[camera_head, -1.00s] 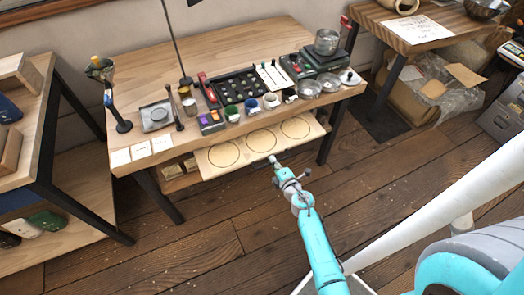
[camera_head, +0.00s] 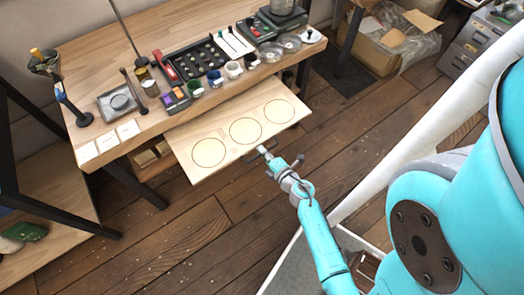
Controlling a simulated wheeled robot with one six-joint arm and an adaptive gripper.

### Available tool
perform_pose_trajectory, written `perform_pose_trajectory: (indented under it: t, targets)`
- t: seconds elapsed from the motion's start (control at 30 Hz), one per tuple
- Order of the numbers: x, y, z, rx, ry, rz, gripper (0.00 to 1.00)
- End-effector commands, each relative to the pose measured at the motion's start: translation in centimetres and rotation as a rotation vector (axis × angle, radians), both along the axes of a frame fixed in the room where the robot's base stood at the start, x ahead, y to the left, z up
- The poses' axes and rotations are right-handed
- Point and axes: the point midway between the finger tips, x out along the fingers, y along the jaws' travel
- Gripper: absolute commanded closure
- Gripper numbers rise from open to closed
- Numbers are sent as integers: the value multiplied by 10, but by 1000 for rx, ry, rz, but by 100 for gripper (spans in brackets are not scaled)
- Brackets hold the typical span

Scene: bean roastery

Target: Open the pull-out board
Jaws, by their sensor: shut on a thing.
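The pull-out board (camera_head: 229,130) is a pale wooden slab with three dark-outlined circles. It sticks out from under the front edge of the wooden table (camera_head: 85,75) over the floor. A dark handle shows on its front edge, at the gripper. My gripper (camera_head: 262,149) is at the middle of that front edge and is shut on the handle. The fingertips are small in this view, and their exact hold is partly hidden.
A shelf unit stands at the left. Wooden floor (camera_head: 190,240) in front of the board is clear.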

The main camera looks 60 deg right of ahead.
Motion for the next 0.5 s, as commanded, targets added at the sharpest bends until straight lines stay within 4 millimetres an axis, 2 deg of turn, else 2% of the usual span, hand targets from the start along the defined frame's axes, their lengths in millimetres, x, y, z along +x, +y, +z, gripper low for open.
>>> perform_pose_trajectory:
  t: [0.03, 0.07, 0.1, 0.17, 0.5]
  targets:
    - [0, 0, -1, 0, 1, 0, 100]
    - [0, 0, -1, 0, 1, 0, 84]
    - [0, 0, -1, 0, 1, 0, 74]
    - [0, 0, -1, 0, 1, 0, 63]
    - [-2, 1, 0, 0, 1, -1, 63]
